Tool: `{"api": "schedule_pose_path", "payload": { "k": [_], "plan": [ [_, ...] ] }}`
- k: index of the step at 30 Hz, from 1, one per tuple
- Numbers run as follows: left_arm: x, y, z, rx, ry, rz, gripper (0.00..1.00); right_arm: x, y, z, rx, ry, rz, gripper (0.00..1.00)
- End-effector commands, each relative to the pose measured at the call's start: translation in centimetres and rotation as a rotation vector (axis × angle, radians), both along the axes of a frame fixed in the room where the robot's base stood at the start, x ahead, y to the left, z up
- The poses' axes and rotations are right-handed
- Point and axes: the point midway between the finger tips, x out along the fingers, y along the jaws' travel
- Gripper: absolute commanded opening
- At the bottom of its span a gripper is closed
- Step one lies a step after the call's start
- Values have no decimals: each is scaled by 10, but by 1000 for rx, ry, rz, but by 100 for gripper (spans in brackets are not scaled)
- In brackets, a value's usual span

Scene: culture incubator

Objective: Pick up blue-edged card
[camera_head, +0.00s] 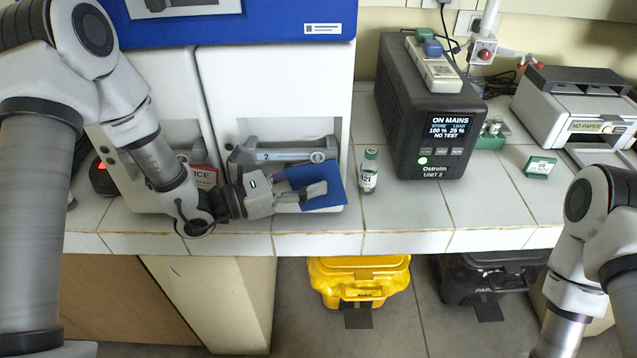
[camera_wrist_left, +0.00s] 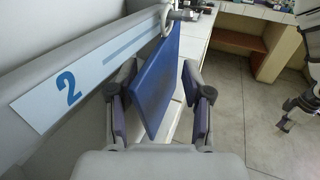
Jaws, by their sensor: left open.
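The card (camera_head: 337,178) shows as a blue panel in front of the white cabinet door in the head view. It seems to hang by the ring at the end of the door handle marked 2 (camera_head: 285,156). In the left wrist view the card (camera_wrist_left: 158,85) stands upright between the two fingers, with a gap on its right side. My left gripper (camera_head: 300,192) is open at the card and covers part of it. I cannot tell whether its left finger touches the card. My right arm (camera_head: 590,230) is at the right edge; its gripper is out of view.
A small labelled vial (camera_head: 369,172) stands just right of the card. A dark power unit (camera_head: 425,110), a green box (camera_head: 540,167) and a printer (camera_head: 575,105) are further right. The tiled counter (camera_head: 410,215) is clear in front. A yellow bin (camera_head: 360,280) stands below.

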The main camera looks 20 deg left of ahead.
Motion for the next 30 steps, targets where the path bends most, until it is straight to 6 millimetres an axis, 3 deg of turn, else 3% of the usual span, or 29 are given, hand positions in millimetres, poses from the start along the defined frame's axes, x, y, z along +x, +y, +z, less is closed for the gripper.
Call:
{"api": "schedule_pose_path", "payload": {
  "k": [5, 9, 10, 30],
  "plan": [
    [0, 0, 0, -1, 1, 1, 50, 0, 0, 0, 0, 0, 0, 40],
    [0, 0, 0, -1, 1, 1, 4, 0, 0, 0, 0, 0, 0, 40],
    [0, 0, 0, -1, 1, 0, 0, 0, 0, 0, 0, 0, 0, 40],
    [2, 1, 4, -2, -3, 5, 0, 0, 0, -7, 0, 0, 0, 40]
  ]
}}
